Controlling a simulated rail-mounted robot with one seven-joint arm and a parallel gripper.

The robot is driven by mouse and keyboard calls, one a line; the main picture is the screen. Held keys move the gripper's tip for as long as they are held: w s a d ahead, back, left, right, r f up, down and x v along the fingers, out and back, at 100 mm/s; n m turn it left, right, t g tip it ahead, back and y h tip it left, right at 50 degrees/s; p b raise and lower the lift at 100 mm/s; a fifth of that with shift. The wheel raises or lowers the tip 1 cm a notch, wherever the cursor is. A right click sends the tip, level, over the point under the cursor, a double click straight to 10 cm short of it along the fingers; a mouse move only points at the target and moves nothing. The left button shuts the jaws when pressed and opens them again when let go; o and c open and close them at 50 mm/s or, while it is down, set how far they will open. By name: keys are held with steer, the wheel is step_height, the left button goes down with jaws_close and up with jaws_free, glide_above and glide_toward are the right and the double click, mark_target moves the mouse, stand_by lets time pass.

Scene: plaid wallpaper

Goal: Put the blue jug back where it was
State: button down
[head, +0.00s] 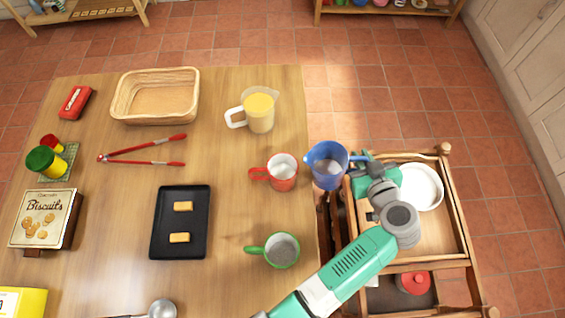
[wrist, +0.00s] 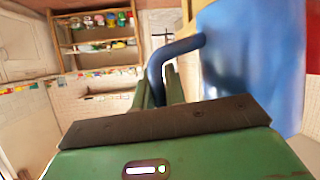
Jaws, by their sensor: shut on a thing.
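The blue jug (head: 327,165) is in the head view, at the right edge of the table, by the gap between the table and a wooden cart. Its opening faces up and it looks roughly upright. My gripper (head: 362,163) is on the jug's right side, shut on its handle. In the wrist view the jug's blue wall (wrist: 255,60) fills the upper right, and its handle runs down between the fingers of my gripper (wrist: 162,92). The jug's base is hidden, and I cannot tell how high it is held.
The wooden cart (head: 452,215) holds a white bowl (head: 420,187) and a red-lidded pot (head: 413,283). On the table (head: 228,210), a red jug (head: 282,172) stands close left of the blue jug. A green jug (head: 281,250) and a clear jug with yellow contents (head: 260,110) stand nearby.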

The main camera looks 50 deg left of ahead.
steer(key=shift+w+d+f+m+y+b, duration=0.15)
steer(key=shift+f+m+b, duration=0.1)
steer(key=shift+f, duration=0.1)
steer(key=shift+w+d+f+m+y+b, duration=0.1)
steer(key=shift+w+f+m+y+b, duration=0.05)
steer(key=shift+f+m+b, duration=0.15)
